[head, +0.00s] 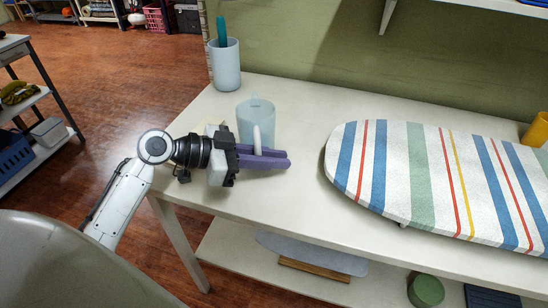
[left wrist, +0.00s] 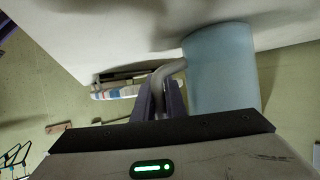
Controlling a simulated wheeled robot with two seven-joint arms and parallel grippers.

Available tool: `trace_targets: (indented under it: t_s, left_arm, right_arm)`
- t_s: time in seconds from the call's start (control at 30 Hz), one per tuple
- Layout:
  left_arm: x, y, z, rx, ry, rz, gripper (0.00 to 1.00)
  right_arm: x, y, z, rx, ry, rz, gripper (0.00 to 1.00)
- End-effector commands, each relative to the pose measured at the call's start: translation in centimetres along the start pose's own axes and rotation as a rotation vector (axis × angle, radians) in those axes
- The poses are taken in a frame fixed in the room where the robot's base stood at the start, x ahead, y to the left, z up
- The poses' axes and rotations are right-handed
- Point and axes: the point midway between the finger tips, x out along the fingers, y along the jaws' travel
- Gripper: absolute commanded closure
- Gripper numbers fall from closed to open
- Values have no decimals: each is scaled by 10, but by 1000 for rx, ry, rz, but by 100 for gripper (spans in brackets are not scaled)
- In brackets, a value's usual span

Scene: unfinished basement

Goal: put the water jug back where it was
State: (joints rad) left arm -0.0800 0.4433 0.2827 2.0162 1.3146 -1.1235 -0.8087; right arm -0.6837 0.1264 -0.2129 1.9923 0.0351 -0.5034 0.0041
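The water jug (head: 256,120) is a pale blue translucent vessel with a whitish handle, upright at the left end of the cream table (head: 300,190). My left gripper (head: 286,159), with purple fingers, reaches in from the left on the jug's near side. The left wrist view shows the fingers on both sides of the jug's handle, closed on it, with the jug body (left wrist: 220,70) beside them. I cannot tell whether the jug's base touches the tabletop. My right gripper is not in view.
A pale blue cup (head: 225,66) holding a teal item stands behind the jug at the table's back left corner. A striped ironing board (head: 440,180) covers the right of the tabletop. An orange cup (head: 537,130) is at far right. Bare tabletop lies between jug and board.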

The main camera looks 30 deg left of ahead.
Motion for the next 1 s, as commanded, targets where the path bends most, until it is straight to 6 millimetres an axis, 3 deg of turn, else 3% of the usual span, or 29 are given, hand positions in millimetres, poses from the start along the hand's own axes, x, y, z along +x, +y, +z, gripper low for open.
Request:
trace_targets:
  t_s: [0.03, 0.1, 0.47, 0.57, 1.0]
  left_arm:
    - [0, 0, 1, -1, -1, 0, 82]
    - [0, 0, 0, -1, -1, 0, 70]
    - [-2, 0, -6, -1, 0, 1, 70]
    - [-15, 0, -1, -1, -3, -1, 70]
    - [-103, 0, -2, -1, -3, -1, 70]
  right_arm:
    - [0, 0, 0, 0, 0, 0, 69]
    - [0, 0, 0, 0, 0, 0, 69]
    - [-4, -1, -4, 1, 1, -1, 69]
    - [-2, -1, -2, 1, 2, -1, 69]
    - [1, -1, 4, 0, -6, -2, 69]
